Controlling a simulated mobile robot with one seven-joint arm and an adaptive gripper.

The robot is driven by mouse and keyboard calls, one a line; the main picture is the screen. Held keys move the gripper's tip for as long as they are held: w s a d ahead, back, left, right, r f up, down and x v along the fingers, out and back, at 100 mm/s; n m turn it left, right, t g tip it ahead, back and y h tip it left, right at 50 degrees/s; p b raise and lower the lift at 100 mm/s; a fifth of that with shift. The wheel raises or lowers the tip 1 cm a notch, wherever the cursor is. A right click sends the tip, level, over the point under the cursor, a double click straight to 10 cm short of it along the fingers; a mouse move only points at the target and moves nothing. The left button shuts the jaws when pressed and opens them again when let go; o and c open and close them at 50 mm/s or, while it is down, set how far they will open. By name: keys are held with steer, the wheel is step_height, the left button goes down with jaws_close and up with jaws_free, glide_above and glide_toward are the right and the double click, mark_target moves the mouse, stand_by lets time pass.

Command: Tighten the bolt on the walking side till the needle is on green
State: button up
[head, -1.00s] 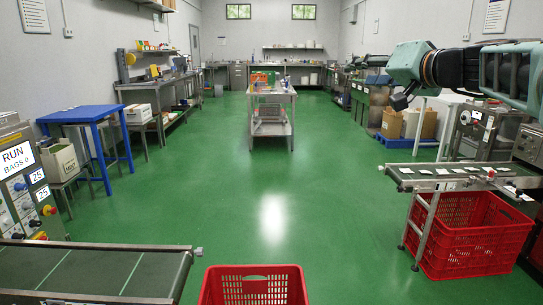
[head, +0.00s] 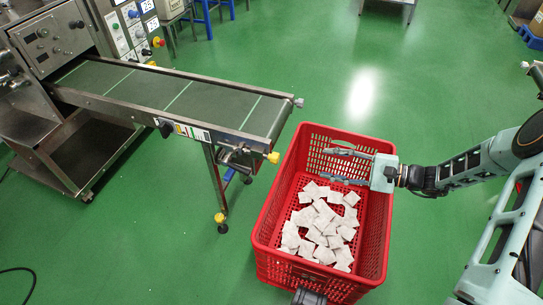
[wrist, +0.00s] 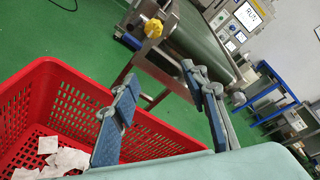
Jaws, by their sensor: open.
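A yellow bolt knob (head: 273,157) sits at the near corner of the left conveyor's (head: 190,103) discharge end. It also shows at the upper middle of the wrist view (wrist: 153,28). A label strip with some green (head: 190,132) is on the conveyor's near side rail, beside a black knob (head: 166,130); a needle is too small to make out. My gripper (head: 328,165) is open and empty above the red crate, to the right of the yellow knob and apart from it. In the wrist view its two fingers (wrist: 160,75) stand apart, below the yellow knob.
The red crate (head: 262,215) holds many white teabags (head: 320,225) and stands on the floor just right of the conveyor's end. A conveyor leg with a yellow foot (head: 220,218) stands left of it. A control panel (head: 130,30) is behind the belt.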

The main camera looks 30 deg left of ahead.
mark_target(278, 159)
steer(key=s+a, duration=0.1)
steer(key=a, duration=0.3)
steer(key=s+a+y+b, duration=0.1)
steer(key=s+a, duration=0.1)
steer(key=a, duration=0.3)
steer(key=s+a+m+y+b, duration=0.1)
steer(key=s+a, duration=0.1)
steer(key=a, duration=0.3)
steer(key=shift+f+g, duration=0.2)
steer(key=shift+g, duration=0.2)
steer(key=shift+c, duration=0.3)
jaws_close()
